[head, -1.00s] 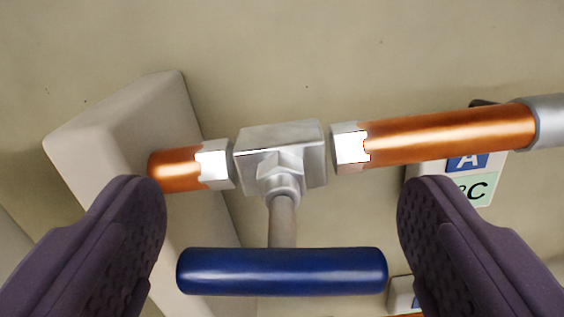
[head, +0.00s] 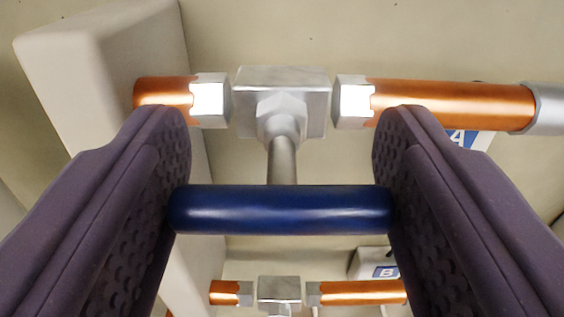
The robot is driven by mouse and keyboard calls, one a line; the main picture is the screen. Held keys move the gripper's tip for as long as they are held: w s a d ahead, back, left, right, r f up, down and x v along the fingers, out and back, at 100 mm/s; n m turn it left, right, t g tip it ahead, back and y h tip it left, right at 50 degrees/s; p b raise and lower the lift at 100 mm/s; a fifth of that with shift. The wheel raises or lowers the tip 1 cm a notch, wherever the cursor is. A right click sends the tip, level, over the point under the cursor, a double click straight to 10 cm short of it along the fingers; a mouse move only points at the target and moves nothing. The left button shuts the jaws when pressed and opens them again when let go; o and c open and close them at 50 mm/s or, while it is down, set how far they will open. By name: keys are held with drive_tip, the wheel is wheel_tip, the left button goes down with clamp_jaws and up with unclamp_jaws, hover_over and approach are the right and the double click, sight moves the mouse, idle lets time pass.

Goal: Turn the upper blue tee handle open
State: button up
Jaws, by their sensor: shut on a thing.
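The upper blue tee handle (head: 281,210) is a dark blue bar lying level across the picture, on a grey stem (head: 282,160) from a silver valve body (head: 282,95). The valve sits in a copper pipe (head: 455,104) that runs left to right. My gripper (head: 282,208) has one dark, dimpled finger at each end of the bar. The fingers are shut on the handle, and its two ends meet their inner pads.
A pale block (head: 105,70) stands at the left, where the copper pipe ends. A second, lower valve (head: 279,292) with copper pipe shows below. Label plates marked A (head: 465,138) and B (head: 385,271) are on the beige wall at the right.

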drive_tip(key=o, duration=1)
drive_tip(key=shift+c, duration=0.2)
drive_tip(key=shift+s, duration=0.1)
drive_tip(key=s+b, duration=0.1)
drive_tip(key=s, duration=0.6)
drive_tip(key=shift+s+b, duration=0.3)
drive_tip(key=shift+b, duration=0.1)
drive_tip(key=shift+f, duration=0.1)
wheel_tip(320, 180, down, 20)
drive_tip(key=g+b, duration=0.2)
drive_tip(key=b, duration=2.7)
drive_tip(key=shift+g, duration=0.3)
